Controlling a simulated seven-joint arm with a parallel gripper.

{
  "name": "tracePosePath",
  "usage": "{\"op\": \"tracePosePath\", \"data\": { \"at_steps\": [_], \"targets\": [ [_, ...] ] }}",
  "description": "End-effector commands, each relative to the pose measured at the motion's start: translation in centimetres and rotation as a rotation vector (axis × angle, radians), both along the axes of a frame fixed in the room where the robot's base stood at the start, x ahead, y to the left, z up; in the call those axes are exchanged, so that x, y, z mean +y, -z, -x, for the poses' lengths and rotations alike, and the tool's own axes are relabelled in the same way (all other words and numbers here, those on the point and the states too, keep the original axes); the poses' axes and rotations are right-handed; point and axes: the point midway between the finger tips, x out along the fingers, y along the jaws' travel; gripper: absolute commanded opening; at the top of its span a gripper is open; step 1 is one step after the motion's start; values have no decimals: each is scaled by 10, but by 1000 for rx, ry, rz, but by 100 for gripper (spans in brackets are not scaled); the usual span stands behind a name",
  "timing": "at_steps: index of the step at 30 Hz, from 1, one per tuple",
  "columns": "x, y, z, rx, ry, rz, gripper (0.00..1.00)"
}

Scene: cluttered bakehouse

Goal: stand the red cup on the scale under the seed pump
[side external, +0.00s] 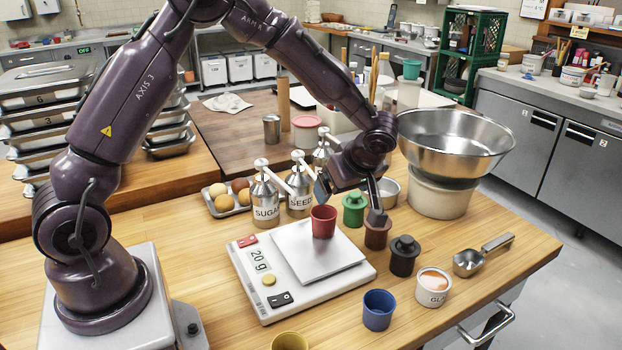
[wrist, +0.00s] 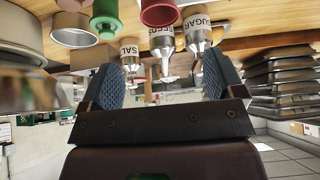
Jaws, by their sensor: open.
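The red cup (side external: 323,222) stands upright on the steel plate of the scale (side external: 342,264), near its back edge. The scale's display reads 20 g. The seed pump (side external: 300,192), labelled SEEDS, is just behind and left of the cup; my gripper partly covers its spout in the side view, so I cannot tell if the cup is exactly below it. My gripper (side external: 348,195) is open and empty, above and right of the cup, apart from it. In the wrist view, the picture is upside down: the red cup (wrist: 158,12) and seed pump (wrist: 163,42) show beyond my open fingers (wrist: 160,85).
The sugar pump (side external: 265,200) is left of the seed pump, and the salt pump (wrist: 130,50) beside it. Green (side external: 354,209), brown (side external: 377,234) and black (side external: 404,256) containers line the scale's right. A blue cup (side external: 378,310) stands in front; a large steel bowl (side external: 455,140) is behind.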

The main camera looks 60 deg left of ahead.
Motion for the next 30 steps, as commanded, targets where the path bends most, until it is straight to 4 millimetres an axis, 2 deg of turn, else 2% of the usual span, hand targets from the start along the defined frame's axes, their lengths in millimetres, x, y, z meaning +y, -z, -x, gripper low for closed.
{"op": "tracePosePath", "data": {
  "at_steps": [2,5,8,10,12,14,15,17,18,20,21,23,24,27,30],
  "targets": [
    [0,-5,-3,-22,12,-6,87],
    [4,-27,-18,-142,89,-38,87],
    [2,-76,-42,-364,262,-81,87],
    [-10,-120,-54,-531,439,-100,87],
    [-29,-162,-54,-659,643,-101,87],
    [-49,-190,-44,-724,819,-87,87],
    [-63,-205,-32,-745,935,-73,87],
    [-82,-219,-8,-739,1105,-47,87],
    [-92,-224,11,-713,1207,-28,87],
    [-103,-224,44,-640,1346,1,87],
    [-106,-221,68,-574,1424,18,87],
    [-105,-212,104,-456,1511,40,87],
    [-100,-205,126,-373,1549,51,87],
    [-84,-187,173,-178,1590,64,87],
    [-68,-175,204,-37,1586,66,87]
  ]
}}
